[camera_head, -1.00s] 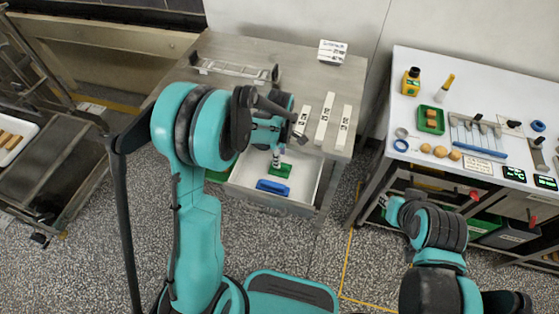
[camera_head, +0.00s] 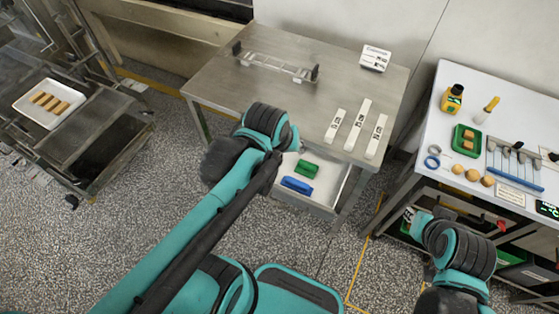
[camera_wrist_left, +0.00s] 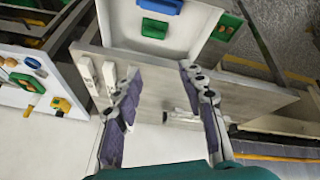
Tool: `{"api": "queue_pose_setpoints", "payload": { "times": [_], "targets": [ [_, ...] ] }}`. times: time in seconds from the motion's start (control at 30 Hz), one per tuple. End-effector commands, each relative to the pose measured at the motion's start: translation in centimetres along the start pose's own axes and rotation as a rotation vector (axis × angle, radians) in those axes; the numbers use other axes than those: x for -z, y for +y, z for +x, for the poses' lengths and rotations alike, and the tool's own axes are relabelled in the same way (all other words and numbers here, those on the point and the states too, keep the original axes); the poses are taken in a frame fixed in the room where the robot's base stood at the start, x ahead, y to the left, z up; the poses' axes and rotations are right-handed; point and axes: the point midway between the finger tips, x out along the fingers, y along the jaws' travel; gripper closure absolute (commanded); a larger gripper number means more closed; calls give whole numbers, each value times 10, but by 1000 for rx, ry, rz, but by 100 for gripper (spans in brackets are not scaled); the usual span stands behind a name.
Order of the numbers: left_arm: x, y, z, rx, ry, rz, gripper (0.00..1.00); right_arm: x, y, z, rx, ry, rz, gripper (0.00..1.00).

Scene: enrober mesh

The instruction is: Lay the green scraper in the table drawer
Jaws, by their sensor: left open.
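The green scraper (camera_head: 306,168) lies in the open table drawer (camera_head: 325,205), beside a blue scraper-like piece (camera_head: 297,185). In the left wrist view the green scraper (camera_wrist_left: 153,28) and the blue piece (camera_wrist_left: 160,6) show inside the drawer (camera_wrist_left: 190,40), near the top edge. My left gripper (camera_wrist_left: 162,100) has its two fingers spread wide with nothing between them, and is apart from the scraper. In the head view my own arm hides the left gripper.
The steel table (camera_head: 230,85) above the drawer holds a wire rack (camera_head: 275,65), several white labelled strips (camera_head: 359,125) and a white sign (camera_head: 375,58). A white side table (camera_head: 440,125) with tools stands at the right. A tray of bars (camera_head: 48,103) is at the left.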

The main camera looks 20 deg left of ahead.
Motion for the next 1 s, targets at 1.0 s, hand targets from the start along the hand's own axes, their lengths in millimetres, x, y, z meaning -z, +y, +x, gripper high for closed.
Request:
{"api": "queue_pose_setpoints", "payload": {
  "times": [1.0],
  "targets": [
    [-53,-29,14,-27,161,408,59,-24,0,32,0,0,0,74]
  ]
}}
